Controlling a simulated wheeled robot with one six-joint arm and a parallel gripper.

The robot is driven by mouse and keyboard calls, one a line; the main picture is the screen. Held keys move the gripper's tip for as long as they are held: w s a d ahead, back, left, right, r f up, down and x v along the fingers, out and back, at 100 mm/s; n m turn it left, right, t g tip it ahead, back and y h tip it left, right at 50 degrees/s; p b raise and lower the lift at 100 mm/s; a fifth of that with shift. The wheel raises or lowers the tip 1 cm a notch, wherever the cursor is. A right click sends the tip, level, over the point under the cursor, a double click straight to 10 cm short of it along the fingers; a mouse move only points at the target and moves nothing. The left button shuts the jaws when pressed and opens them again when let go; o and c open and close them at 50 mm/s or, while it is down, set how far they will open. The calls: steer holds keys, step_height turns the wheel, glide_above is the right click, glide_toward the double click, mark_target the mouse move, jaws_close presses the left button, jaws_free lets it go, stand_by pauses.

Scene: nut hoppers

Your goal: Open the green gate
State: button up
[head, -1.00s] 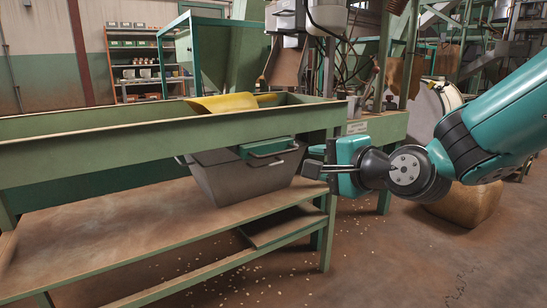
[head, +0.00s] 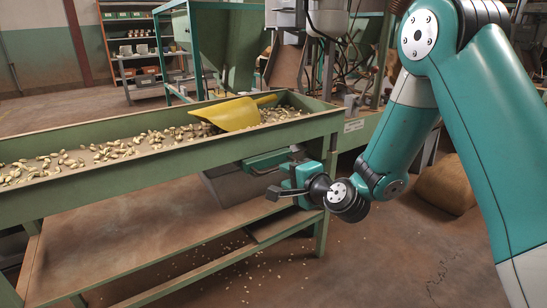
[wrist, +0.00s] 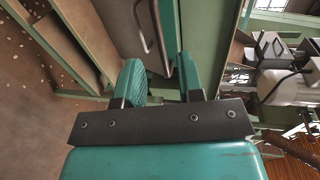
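The green gate (head: 268,159) is a flat green plate with a metal handle, at the top of a grey metal hopper (head: 228,188) under the right part of the trough. My gripper (head: 283,180) is just in front of the gate's right end and partly hides it. In the wrist view, my gripper's two green fingers (wrist: 158,78) stand apart with nothing held between them. The curved metal handle (wrist: 145,30) lies ahead of the fingertips, near the gap. I cannot tell whether a finger touches it.
A green trough (head: 120,185) with scattered nuts and a yellow scoop (head: 235,113) stands above the hopper. A brown lower shelf (head: 130,235) is below. A table leg (head: 322,225) stands close to my gripper. Nuts lie on the floor, and a sack (head: 445,185) is at the right.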

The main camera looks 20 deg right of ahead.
mark_target(274, 169)
steer(key=x, duration=0.7)
jaws_close()
